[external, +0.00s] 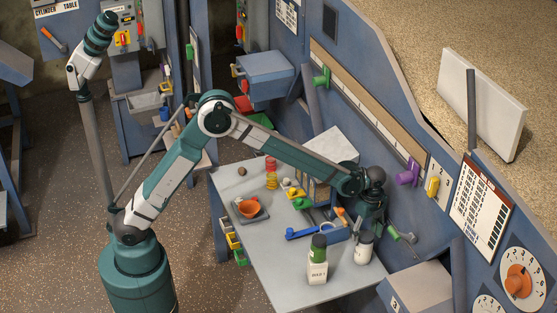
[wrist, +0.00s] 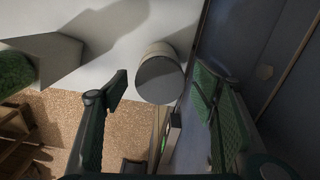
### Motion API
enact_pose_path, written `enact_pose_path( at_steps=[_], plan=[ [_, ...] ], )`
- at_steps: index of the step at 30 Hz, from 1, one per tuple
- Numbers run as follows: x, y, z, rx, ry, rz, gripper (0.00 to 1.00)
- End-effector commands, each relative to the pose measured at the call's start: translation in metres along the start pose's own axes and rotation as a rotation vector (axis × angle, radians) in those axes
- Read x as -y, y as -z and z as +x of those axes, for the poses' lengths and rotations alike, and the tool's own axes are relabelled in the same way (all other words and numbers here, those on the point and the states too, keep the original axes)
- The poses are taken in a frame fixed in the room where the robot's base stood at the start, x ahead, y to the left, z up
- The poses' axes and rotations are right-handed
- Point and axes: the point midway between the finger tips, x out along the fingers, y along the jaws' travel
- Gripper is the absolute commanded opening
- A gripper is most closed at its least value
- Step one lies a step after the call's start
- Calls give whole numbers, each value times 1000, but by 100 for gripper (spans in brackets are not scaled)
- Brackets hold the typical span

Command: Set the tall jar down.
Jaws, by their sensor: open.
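A white jar with a grey lid (external: 364,248) stands upright near the right edge of the table. I cannot tell for certain which is the tall jar. My gripper (wrist: 162,86) is open in the wrist view, with one finger on each side. A pale cylinder with a round grey top (wrist: 160,78), seemingly the grey-lidded jar, shows between and beyond the fingertips, with visible gaps.
The blue wall panel (external: 430,215) stands close on the right. The table's front left is clear.

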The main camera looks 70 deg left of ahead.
Motion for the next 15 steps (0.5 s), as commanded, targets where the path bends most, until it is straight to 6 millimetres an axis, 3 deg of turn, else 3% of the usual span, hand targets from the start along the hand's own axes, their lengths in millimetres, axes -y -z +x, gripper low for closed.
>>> enact_pose_path(
  at_steps=[15],
  plan=[
    [-4, -5, -9, -3, 7, -18, 58]
  ],
)
